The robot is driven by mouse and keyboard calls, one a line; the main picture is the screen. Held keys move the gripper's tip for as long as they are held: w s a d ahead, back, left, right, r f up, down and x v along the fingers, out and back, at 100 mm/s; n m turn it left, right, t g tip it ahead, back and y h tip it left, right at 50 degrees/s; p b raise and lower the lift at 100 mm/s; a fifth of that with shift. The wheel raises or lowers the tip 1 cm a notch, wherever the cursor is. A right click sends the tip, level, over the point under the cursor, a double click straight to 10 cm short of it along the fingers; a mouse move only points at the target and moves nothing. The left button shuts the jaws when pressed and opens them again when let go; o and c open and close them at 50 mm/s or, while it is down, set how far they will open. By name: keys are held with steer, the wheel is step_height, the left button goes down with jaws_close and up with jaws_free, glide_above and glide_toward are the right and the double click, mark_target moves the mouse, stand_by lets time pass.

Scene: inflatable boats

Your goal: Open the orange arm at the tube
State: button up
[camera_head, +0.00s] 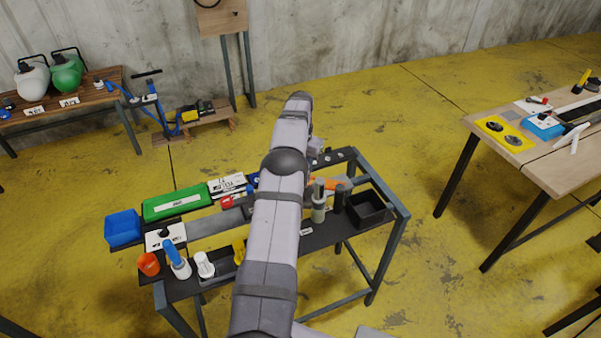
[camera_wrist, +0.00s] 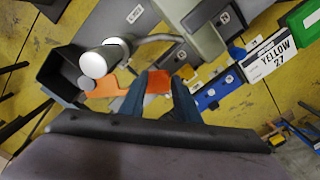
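An orange arm (camera_wrist: 104,88) shows in the wrist view beside a pale round-ended tube (camera_wrist: 95,63). An orange part (camera_wrist: 157,82) also shows between my finger tips; I cannot tell whether it joins the arm. In the head view a bit of orange (camera_head: 326,184) shows just right of my arm, behind a grey-green cylinder (camera_head: 318,205). My gripper (camera_wrist: 160,77) is open, with its two dark fingers apart and pointing at the orange part. I cannot tell whether they touch it. My arm hides the middle of the bench in the head view.
The narrow bench (camera_head: 335,229) carries a black open bin (camera_head: 370,208), a green box (camera_head: 177,202), a blue bin (camera_head: 123,228) and bottles. A curved grey pipe (camera_wrist: 158,38) and a grey block (camera_wrist: 200,35) lie close ahead of my fingers.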

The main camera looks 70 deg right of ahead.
steer(key=shift+r+b, duration=0.75)
steer(key=shift+r, duration=2.9)
steer(key=shift+c, duration=0.2)
